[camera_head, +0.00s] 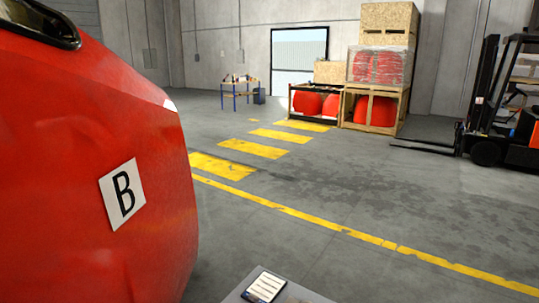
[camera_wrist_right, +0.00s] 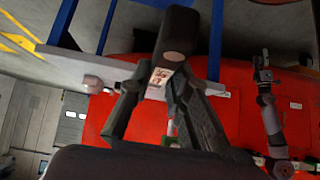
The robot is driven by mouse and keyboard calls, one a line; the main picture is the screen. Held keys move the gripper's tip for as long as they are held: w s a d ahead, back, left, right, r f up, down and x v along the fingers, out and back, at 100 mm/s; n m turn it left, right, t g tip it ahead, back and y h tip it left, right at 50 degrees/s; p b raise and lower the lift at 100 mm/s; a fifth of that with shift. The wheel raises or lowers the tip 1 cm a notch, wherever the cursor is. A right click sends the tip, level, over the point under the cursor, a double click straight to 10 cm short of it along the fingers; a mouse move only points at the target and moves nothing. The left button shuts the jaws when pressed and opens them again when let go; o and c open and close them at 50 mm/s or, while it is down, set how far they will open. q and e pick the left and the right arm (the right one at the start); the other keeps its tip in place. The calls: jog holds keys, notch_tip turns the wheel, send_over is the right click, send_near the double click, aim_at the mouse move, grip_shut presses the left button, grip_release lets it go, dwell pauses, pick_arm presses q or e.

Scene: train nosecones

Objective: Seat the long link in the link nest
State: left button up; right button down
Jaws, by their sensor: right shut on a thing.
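In the right wrist view my right gripper (camera_wrist_right: 157,88) is shut on a dark bar with a rounded end, which I take to be the long link (camera_wrist_right: 178,35). A small printed label shows on it near the fingertips. The bar stretches away from the fingers, over the edge of a pale tabletop. At the right of this view a grey arm, apparently my left one, ends in a small gripper (camera_wrist_right: 263,68) too small to read. Neither gripper shows in the head view. I cannot make out the link nest in either view.
A red nosecone marked B (camera_head: 60,150) fills the left of the head view. A grey surface (camera_head: 235,296) with a card (camera_head: 265,286) shows at the bottom. Crates (camera_head: 375,105) and a forklift (camera_head: 490,140) stand far off. The floor between is clear.

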jog(key=w+a+r+b, duration=0.2)
jog(key=w+a, duration=0.1)
jog(key=a, duration=0.4)
jog(key=w+a+r+n+b, duration=0.1)
jog(key=w+a+b, duration=0.15)
jog(key=a, duration=0.35)
jog(key=w+a+r+b, duration=0.2)
jog(key=w+a, duration=0.1)
jog(key=a, duration=0.4)
jog(key=w+a+r+m+t+h+b, duration=0.1)
jog(key=w+r+m+h+b, duration=0.1)
jog(key=r, duration=0.5)
jog(key=w+a+r+m+t+h+b, duration=0.1)
jog(key=w+r+m+t+h+b, duration=0.1)
jog(key=r+m, duration=0.4)
jog(key=w+a+r+m+t+h+b, duration=0.1)
jog(key=w+r+m+h+b, duration=0.1)
jog(key=w+r, duration=0.4)
notch_tip(320, 180, up, 3)
jog(key=m+h, duration=0.1)
jog(key=m, duration=0.1)
jog(key=shift+a+f+m+h, duration=0.2)
jog(key=shift+a+m+h, duration=0.2)
